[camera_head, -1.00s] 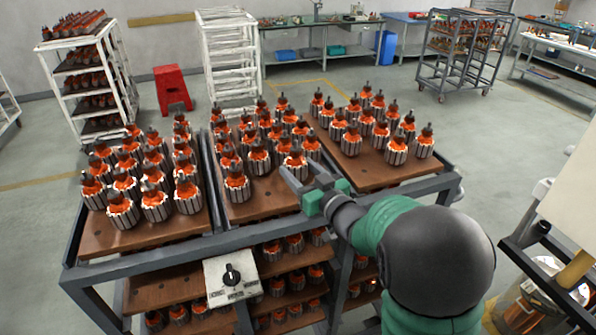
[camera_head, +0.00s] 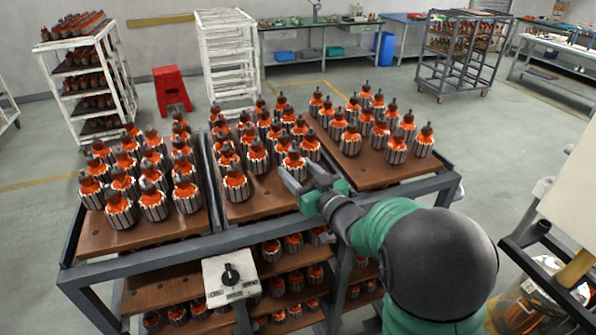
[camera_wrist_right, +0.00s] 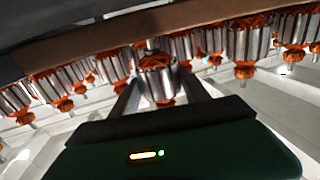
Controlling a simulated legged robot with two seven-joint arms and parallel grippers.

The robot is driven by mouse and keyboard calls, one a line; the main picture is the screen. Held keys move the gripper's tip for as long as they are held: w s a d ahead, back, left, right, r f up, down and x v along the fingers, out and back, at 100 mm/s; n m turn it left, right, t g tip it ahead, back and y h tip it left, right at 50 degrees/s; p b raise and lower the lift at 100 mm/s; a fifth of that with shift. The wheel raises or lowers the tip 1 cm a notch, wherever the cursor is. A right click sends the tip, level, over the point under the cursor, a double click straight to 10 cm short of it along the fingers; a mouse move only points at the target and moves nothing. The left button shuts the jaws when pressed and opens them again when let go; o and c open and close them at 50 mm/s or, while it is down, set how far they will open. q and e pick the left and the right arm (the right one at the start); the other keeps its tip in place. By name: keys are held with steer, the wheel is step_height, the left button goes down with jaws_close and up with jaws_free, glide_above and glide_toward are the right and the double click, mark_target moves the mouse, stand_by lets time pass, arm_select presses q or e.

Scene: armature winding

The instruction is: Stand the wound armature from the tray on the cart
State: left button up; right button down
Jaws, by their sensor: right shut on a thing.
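My right gripper (camera_head: 298,172) reaches in from the right over the front of the cart's middle board. It is shut on a wound armature (camera_head: 293,162), which has a striped steel core, orange windings and a dark shaft. In the right wrist view the same armature (camera_wrist_right: 158,80) sits between the two fingers. It is upright among other armatures on the board; whether its base touches the wood cannot be told. The cart (camera_head: 150,248) has a dark metal frame and brown boards (camera_head: 262,207) with rows of upright armatures. My left gripper is not in view.
A single armature (camera_head: 236,184) stands just left of the gripper. The left board (camera_head: 130,238) and right board (camera_head: 372,178) hold more armatures. A switch box (camera_head: 231,278) is on the cart's front. Bare wood lies along the middle board's front edge.

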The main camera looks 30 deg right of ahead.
steer(key=shift+f+b, duration=0.8)
stand_by(0.8)
steer(key=shift+c, duration=2.3)
jaws_free()
steer(key=shift+f, duration=0.1)
steer(key=shift+a, duration=0.1)
